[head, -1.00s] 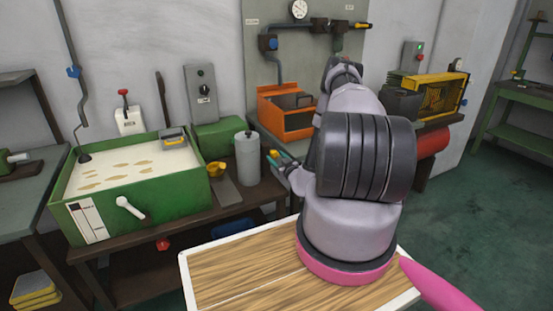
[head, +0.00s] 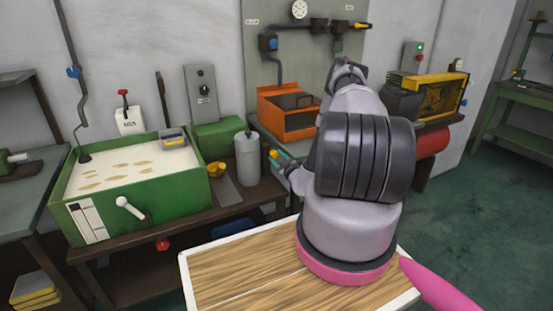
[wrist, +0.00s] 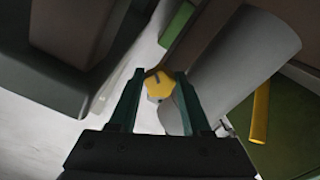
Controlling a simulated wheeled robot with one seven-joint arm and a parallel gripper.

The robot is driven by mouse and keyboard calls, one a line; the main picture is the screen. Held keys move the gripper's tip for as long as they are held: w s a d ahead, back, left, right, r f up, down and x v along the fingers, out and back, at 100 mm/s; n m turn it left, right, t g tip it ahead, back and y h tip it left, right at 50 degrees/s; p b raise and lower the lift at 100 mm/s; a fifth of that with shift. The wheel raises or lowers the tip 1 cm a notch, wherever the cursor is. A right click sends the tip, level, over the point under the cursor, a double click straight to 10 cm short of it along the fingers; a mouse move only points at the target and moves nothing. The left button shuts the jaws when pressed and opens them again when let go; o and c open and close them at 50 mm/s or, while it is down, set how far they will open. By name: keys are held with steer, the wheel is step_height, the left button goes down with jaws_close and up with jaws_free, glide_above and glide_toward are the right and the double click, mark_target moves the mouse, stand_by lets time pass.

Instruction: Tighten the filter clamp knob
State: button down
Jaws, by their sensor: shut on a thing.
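The yellow knob (wrist: 159,85) sits between the two dark green fingertips of my gripper (wrist: 160,75) in the wrist view. A dark mark shows on its face. My gripper is shut on it. In the head view my gripper (head: 280,162) is small and partly hidden behind my arm, with a bit of yellow at its tips. It is just right of a grey canister (head: 247,160) standing on the bench. A large grey cylinder (wrist: 222,60) lies right of the knob in the wrist view. How tight the knob is cannot be told.
A green tank (head: 130,215) with pale liquid stands left on the bench, beside a yellow part (head: 217,169). An orange open box (head: 290,115) is behind my gripper. A yellow bar (wrist: 260,110) shows right in the wrist view. Open floor (head: 470,220) lies to the right.

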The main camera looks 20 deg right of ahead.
steer(key=n, duration=0.7)
steer(key=shift+d, duration=0.1)
steer(key=n, duration=0.6)
steer(key=shift+r+n, duration=0.15)
steer(key=shift+n, duration=0.15)
steer(key=n, duration=0.6)
steer(key=shift+s+r, duration=0.1)
steer(key=n, duration=0.6)
steer(key=shift+r+n, duration=0.1)
steer(key=shift+n, duration=0.2)
steer(key=c, duration=0.6)
jaws_free()
steer(key=shift+c, duration=0.2)
